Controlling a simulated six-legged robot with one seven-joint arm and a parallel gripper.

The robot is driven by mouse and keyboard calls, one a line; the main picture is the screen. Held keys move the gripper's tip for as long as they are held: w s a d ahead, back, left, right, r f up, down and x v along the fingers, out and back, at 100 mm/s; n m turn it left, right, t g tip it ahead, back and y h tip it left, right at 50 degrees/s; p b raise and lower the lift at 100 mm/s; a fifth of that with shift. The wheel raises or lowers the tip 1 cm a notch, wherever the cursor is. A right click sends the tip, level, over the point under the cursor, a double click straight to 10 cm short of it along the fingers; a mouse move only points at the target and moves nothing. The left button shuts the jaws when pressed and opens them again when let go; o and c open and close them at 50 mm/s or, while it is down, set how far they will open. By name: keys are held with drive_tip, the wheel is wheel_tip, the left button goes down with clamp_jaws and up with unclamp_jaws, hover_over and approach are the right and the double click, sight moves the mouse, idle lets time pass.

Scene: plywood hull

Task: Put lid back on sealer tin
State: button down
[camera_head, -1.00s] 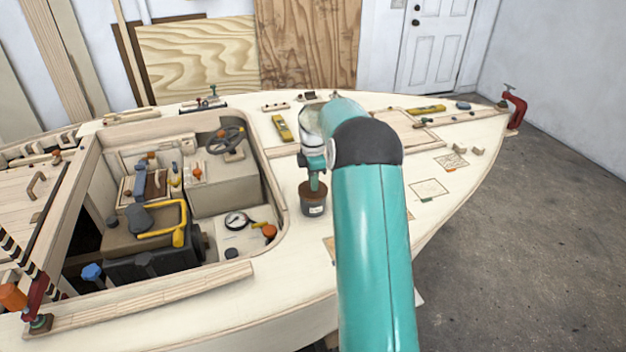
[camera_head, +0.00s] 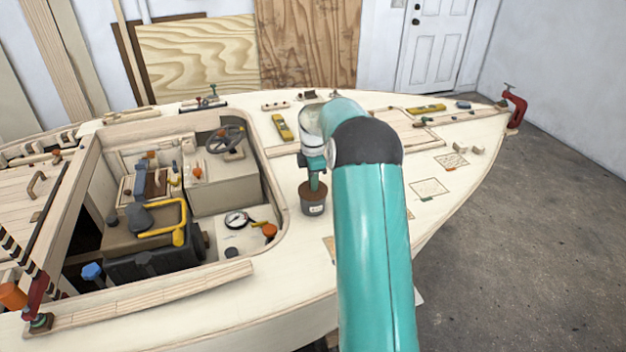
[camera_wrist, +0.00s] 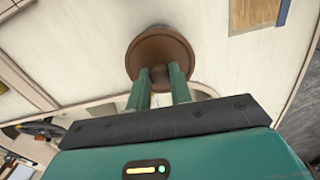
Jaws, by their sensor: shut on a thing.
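The sealer tin (camera_head: 313,208) is a grey can with a label, standing upright on the pale deck beside the cockpit opening. The brown round lid (camera_head: 313,188) is at the tin's top; whether it is fully seated I cannot tell. My gripper (camera_head: 314,185) points down over the tin and is shut on the lid's small knob. In the wrist view, my gripper's two green fingers (camera_wrist: 160,84) close on the knob at the middle of the brown lid (camera_wrist: 160,48). The lid hides the tin in that view.
The cockpit opening left of the tin holds a dark box with a yellow handle (camera_head: 178,222), a gauge (camera_head: 236,220) and a steering wheel (camera_head: 225,139). A yellow level (camera_head: 282,128) lies behind the tin. A red clamp (camera_head: 516,108) grips the bow. Deck around the tin is clear.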

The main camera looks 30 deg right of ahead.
drive_tip(key=c, duration=0.7)
unclamp_jaws()
drive_tip(key=shift+r, duration=3.5)
clamp_jaws()
drive_tip(key=shift+f, duration=0.15)
drive_tip(key=shift+f, duration=0.35)
